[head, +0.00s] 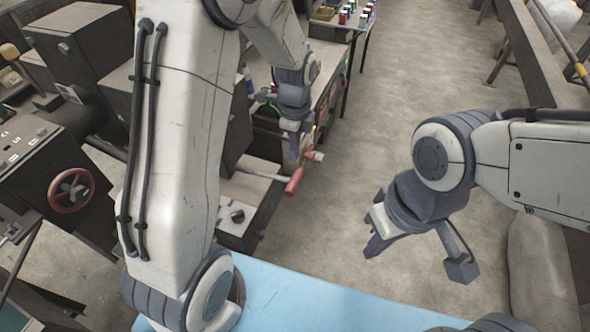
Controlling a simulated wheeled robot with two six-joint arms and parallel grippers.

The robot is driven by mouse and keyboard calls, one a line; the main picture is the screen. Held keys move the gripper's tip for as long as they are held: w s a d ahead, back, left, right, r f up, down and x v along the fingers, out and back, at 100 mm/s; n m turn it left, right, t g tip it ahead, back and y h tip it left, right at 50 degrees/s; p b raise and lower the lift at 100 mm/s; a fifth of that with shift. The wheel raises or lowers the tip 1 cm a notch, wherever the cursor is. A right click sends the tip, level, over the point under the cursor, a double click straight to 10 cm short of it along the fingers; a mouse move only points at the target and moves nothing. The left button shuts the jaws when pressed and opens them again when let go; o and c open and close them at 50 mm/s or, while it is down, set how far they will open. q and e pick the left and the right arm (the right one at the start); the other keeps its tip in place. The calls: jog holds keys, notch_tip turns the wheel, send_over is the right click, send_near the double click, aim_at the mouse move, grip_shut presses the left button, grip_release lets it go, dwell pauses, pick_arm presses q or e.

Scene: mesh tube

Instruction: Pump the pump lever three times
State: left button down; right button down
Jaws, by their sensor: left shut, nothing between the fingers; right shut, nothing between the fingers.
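A lever with a red grip (294,181) on a pale bar sticks out from the machinery left of the aisle; it looks like the pump lever. My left gripper (296,150) is shut and empty, pointing down just above and behind the red grip in the picture. I cannot tell whether its fingertips touch the lever. My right gripper (374,246) is shut and empty over the bare floor, well to the right of the lever. My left arm hides part of the machinery around the lever's base.
A second small red and white handle (315,156) is close beside my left fingertips. A red handwheel (71,190) is on the panel at left. A table with small coloured items (350,14) stands at the back. The aisle floor (400,85) is clear.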

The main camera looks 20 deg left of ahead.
aim_at(295, 179)
pick_arm(q)
notch_tip(295, 179, down, 9)
jog(key=shift+f+p, duration=0.1)
jog(key=shift+p, duration=0.9)
